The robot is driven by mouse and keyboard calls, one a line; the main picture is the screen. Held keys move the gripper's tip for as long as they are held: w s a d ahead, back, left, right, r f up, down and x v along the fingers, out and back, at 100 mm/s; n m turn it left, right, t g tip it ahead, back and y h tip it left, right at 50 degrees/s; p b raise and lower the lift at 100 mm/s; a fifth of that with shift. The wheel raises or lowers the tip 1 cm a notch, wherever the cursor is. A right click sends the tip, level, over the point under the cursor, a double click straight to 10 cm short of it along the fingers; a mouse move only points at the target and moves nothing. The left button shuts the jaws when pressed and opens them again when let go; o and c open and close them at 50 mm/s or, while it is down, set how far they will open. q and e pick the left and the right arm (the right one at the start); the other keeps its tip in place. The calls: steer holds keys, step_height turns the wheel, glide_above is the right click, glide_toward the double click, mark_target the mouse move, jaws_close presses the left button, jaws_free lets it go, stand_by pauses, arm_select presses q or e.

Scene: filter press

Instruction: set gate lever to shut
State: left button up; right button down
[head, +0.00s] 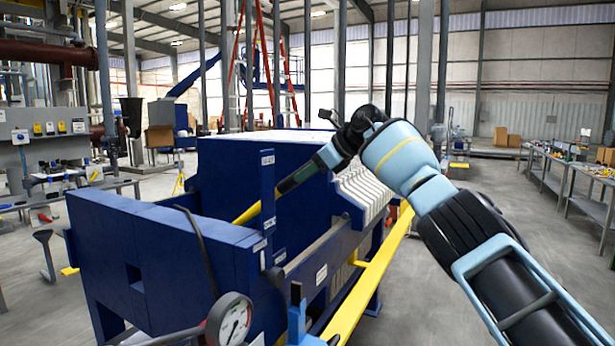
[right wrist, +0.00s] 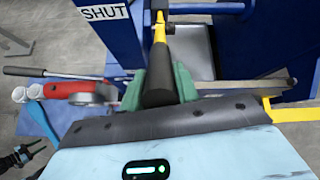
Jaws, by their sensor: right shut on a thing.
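The gate lever is a yellow bar (head: 246,214) with a black grip (right wrist: 158,82), at the near end of the dark blue press. My right gripper (head: 287,186) reaches it from the right. In the right wrist view, its green fingers (right wrist: 159,86) are shut around the black grip, one on each side. A white plate reading SHUT (right wrist: 103,12) is on the blue upright just left of the lever in that view. In the head view, the upright (head: 268,190) carries small labels too small to read.
The blue press frame (head: 150,245) fills the middle, with a row of white plates (head: 365,190) behind my right arm. A yellow rail (head: 365,285) runs along its right side. A pressure gauge (head: 231,320) stands at the bottom front.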

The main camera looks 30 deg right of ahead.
steer(key=shift+a+r, duration=0.1)
steer(key=shift+r, duration=0.6)
steer(key=c, duration=1.3)
jaws_free()
steer(key=shift+o, duration=1.2)
steer(key=shift+w+f, duration=0.2)
steer(key=shift+f, duration=0.1)
arm_select(q)
steer(key=shift+w, duration=0.15)
arm_select(e)
steer(key=shift+s, duration=0.1)
steer(key=shift+s+d+r, duration=0.3)
steer(key=shift+s+r, duration=0.1)
steer(key=shift+s, duration=0.05)
arm_select(q)
steer(key=shift+w+r+p, duration=0.25)
steer(key=shift+r+p, duration=0.1)
steer(key=shift+r, duration=0.1)
arm_select(e)
steer(key=v, duration=0.6)
arm_select(q)
steer(key=shift+s, duration=0.1)
arm_select(e)
steer(key=shift+s+r, duration=0.1)
